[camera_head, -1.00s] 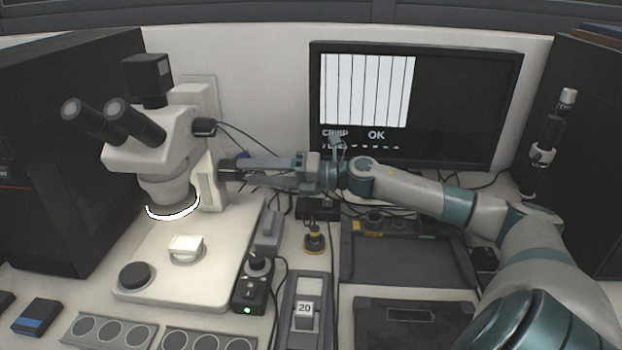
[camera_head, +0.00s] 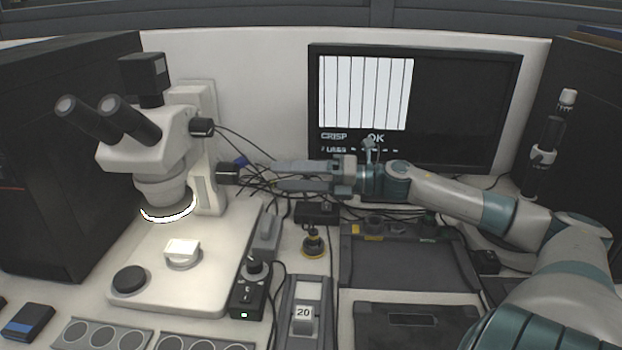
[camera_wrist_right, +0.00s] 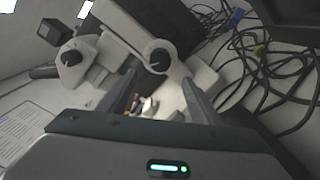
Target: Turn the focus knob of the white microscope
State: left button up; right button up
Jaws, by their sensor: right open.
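The white microscope (camera_head: 150,152) stands at the left, with its lit ring above the pale base. Its black focus knob (camera_head: 228,173) sticks out from the right side of the column, below a smaller black knob (camera_head: 202,126) on the head. My right gripper (camera_head: 276,176) is open and empty, right of the focus knob and apart from it, with its fingers pointing left. In the right wrist view the focus knob (camera_wrist_right: 160,58) shows ahead, beyond the open fingers (camera_wrist_right: 162,92). My left gripper is not in view.
Black cables (camera_head: 262,178) run behind and around the fingers. The monitor (camera_head: 465,110) showing CRISP and OK stands behind my right arm. A black control box (camera_head: 248,298) and a yellow-based knob (camera_head: 313,243) stand right of the microscope base.

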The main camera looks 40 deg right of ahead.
jog(key=shift+v, duration=2.4)
